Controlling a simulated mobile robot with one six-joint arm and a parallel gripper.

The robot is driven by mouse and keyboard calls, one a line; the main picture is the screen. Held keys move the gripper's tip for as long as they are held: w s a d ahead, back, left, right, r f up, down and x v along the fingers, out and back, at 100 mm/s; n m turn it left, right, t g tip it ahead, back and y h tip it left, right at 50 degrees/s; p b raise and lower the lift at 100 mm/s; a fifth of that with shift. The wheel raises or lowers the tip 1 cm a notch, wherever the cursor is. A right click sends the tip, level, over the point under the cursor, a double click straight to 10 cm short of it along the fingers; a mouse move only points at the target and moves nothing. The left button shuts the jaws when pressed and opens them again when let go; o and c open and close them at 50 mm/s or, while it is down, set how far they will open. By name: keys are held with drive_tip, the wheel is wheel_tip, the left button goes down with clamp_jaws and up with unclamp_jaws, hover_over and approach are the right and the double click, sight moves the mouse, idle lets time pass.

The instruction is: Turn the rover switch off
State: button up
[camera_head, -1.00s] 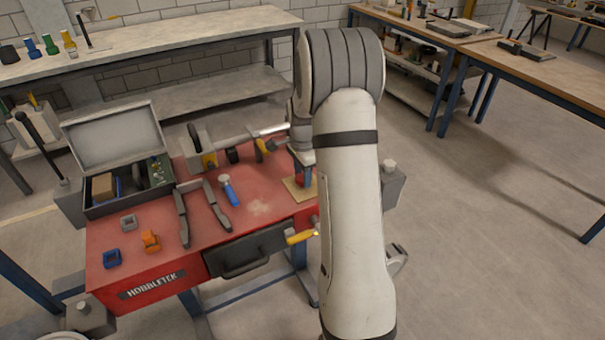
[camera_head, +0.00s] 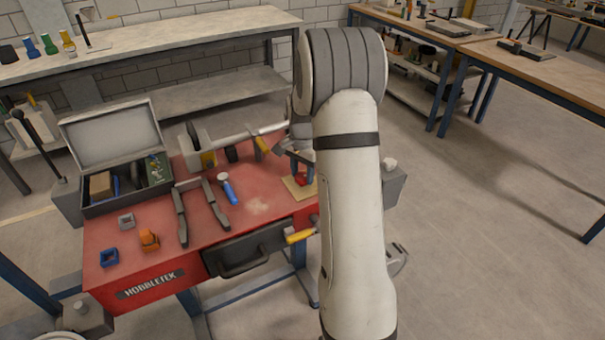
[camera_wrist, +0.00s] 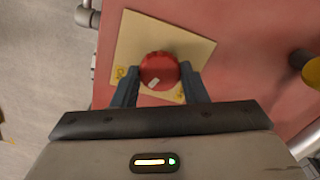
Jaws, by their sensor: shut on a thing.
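The rover switch is a round red knob (camera_wrist: 159,70) with a white mark on its rim, on a tan square plate (camera_wrist: 140,32). Small yellow lettering on the plate, too small to read, shows to the left of and below the knob. My gripper (camera_wrist: 160,80) is shut on the knob, one dark finger at each side. In the head view, my gripper (camera_head: 300,166) reaches down over the plate at the right end of the red bench, and a little of the red knob (camera_head: 303,180) shows. My arm hides some of this end.
The red bench top (camera_head: 262,206) carries an open grey case (camera_head: 112,133), a blue-handled tool (camera_head: 229,190), an orange block (camera_head: 149,240) and a blue block (camera_head: 109,257). A yellow handle (camera_head: 299,236) sticks out by the front edge. Open floor lies to the right.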

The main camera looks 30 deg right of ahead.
sight(302, 176)
drive_tip(key=n+b, duration=0.1)
drive_tip(key=n, duration=0.5)
drive_tip(key=shift+n, duration=0.3)
drive_tip(key=n, duration=0.6)
drive_tip(key=shift+b, duration=0.35)
drive_tip(key=shift+r+n, duration=0.1)
drive_tip(key=shift+n, duration=0.3)
drive_tip(key=o, duration=1)
drive_tip(key=shift+c, duration=0.2)
wheel_tip(302, 176, up, 8)
drive_tip(key=shift+f, duration=0.15)
